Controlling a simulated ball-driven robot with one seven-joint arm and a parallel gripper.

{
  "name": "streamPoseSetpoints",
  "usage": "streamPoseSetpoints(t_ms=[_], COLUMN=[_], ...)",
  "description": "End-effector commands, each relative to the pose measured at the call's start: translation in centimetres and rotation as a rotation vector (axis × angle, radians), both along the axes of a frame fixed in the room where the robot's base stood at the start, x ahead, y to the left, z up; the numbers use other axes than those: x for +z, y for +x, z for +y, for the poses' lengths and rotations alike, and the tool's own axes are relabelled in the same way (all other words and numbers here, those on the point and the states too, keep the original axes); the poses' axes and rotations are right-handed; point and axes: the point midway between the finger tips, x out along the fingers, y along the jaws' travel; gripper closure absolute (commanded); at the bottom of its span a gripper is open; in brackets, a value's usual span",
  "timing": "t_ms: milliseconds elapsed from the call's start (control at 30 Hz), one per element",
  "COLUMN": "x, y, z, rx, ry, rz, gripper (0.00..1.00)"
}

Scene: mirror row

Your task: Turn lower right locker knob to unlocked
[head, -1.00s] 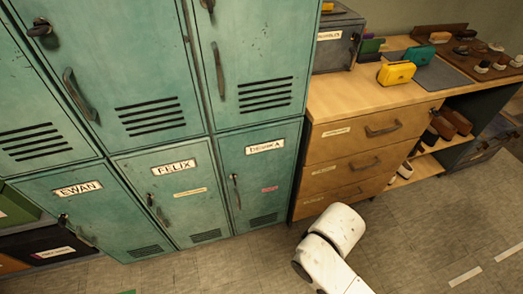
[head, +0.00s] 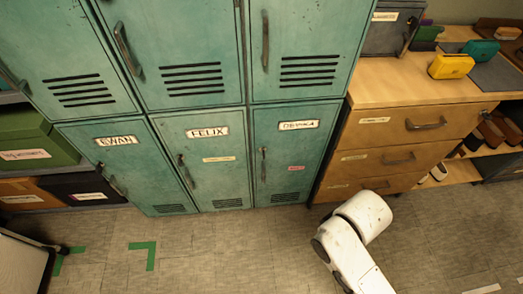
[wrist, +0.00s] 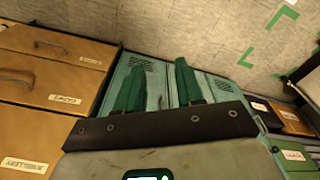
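The lower right locker (head: 293,175) is a teal door with a name plate that is hard to read, a pink sticker and vents at the bottom. It is closed. Its handle and knob (head: 263,152) are at the door's left edge; the knob is too small to tell which way it is turned. In the wrist view my gripper (wrist: 158,70) has two green fingers standing apart with nothing between them. Behind them are teal locker doors (wrist: 215,88), partly hidden by the fingers and the dark gripper bar. The gripper is outside the head view.
The FELIX locker (head: 207,165) and EWAN locker (head: 120,165) stand to the left. A wooden drawer cabinet (head: 385,140) adjoins on the right. A green box (head: 30,140) sits on the far-left shelf. Tiled floor (head: 215,245) in front is clear, with green tape marks (head: 150,248).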

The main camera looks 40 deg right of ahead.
Motion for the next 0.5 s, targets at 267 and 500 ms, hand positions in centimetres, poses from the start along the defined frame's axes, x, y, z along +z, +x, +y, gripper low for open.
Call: streamPoseSetpoints(t_ms=[267, 500], x=[-4.0, -3.7], y=[7.2, 16.9], z=[5.1, 11.6], rx=[-0.120, -0.458], ry=[0.271, 0.825], rz=[-0.271, -0.611], gripper=[0.65, 0.65])
